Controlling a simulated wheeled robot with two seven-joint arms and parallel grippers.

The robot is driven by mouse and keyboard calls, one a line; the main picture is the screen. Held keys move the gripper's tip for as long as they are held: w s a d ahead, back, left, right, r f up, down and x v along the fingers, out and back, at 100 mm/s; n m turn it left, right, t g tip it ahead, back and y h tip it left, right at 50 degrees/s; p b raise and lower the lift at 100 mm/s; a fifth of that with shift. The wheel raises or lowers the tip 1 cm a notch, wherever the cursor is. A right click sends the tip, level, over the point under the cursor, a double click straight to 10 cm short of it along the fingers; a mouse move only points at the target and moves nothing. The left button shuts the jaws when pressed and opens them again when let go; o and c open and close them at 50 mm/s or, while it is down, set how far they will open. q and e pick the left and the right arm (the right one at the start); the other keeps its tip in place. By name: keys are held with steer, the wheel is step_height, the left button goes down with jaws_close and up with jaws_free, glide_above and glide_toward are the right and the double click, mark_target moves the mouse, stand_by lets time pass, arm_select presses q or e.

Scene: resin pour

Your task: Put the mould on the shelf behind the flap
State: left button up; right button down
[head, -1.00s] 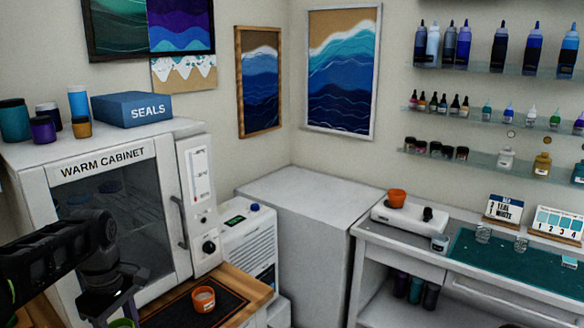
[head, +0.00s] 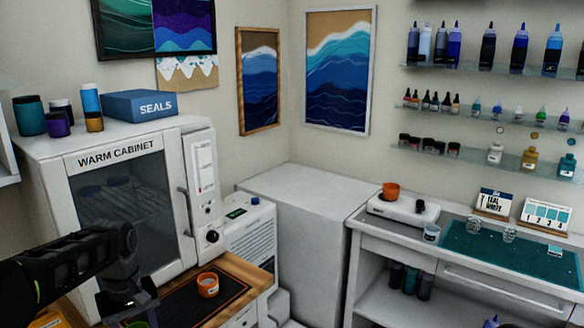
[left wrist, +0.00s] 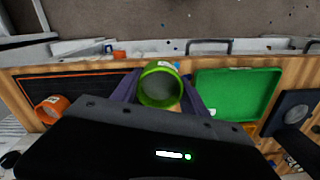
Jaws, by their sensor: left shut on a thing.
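A green round mould (left wrist: 161,88) with grey fill is between the fingers of my left gripper (left wrist: 160,95) in the left wrist view, and the gripper is shut on it. In the head view my left gripper (head: 135,312) is at the lower left, in front of the warm cabinet, with only a bit of the green rim (head: 138,324) showing at the bottom edge. The warm cabinet (head: 120,150) has a shut glass door (head: 120,210) with a handle on its right side. Wire shelves (head: 115,205) show dimly behind the glass. My right gripper is not in view.
An orange cup (head: 207,286) stands on a black mat (head: 190,308) on the wooden counter; it also shows in the left wrist view (left wrist: 52,108). A green tray (left wrist: 238,95) lies right of the mould. A white box (head: 300,215) stands right of the cabinet.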

arm_select(q)
steer(key=d+f+m, duration=0.3)
steer(key=d+m, duration=0.1)
steer(key=d, duration=0.3)
steer(key=w+d+f+m, duration=0.1)
steer(key=d+f+m, duration=0.2)
steer(key=d, duration=0.5)
steer(key=shift+w+f+m, duration=0.25)
steer(key=shift+f+m, duration=0.15)
steer(key=shift+m, duration=0.1)
stand_by(0.3)
